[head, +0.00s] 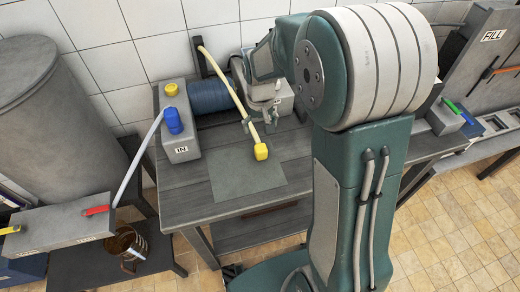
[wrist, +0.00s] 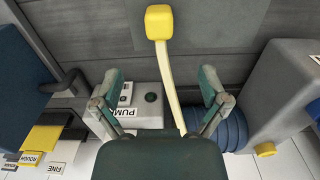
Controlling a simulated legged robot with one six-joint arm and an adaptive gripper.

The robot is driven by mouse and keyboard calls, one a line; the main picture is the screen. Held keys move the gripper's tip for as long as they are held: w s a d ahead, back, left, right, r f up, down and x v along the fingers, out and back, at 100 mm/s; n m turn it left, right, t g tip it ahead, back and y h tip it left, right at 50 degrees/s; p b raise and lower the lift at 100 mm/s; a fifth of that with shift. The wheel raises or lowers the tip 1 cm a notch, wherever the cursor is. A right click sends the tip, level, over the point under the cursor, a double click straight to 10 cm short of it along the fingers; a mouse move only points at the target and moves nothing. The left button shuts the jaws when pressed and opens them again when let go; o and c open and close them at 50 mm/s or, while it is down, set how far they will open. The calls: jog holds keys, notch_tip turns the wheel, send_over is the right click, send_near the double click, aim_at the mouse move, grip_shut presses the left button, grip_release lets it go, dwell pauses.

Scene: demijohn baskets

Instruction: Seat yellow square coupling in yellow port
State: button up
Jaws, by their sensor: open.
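The yellow square coupling (head: 261,151) lies at the end of a pale yellow hose (head: 238,95), over the grey mat on the bench. In the wrist view the coupling (wrist: 158,22) is at top centre, beyond my fingertips. My gripper (wrist: 160,90) is open and empty, its two fingers wide apart; the hose runs between them, nearer the right finger. In the head view my gripper (head: 260,120) is behind the coupling, partly hidden by my arm. The yellow port (head: 172,89) is on top of the grey IN box; it also shows in the wrist view (wrist: 265,150).
A blue coupling (head: 173,120) with a white hose sits on the IN box (head: 181,152) in front of the yellow port. The grey mat (head: 235,185) is otherwise clear. A pump box (wrist: 140,92) stands between my fingers' view lines.

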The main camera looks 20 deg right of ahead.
aim_at(261, 147)
jog(key=shift+f, duration=2.8)
jog(key=shift+f, duration=0.1)
notch_tip(261, 147, down, 5)
jog(key=shift+f, duration=0.1)
jog(key=shift+s, duration=0.1)
jog(key=c, duration=1.2)
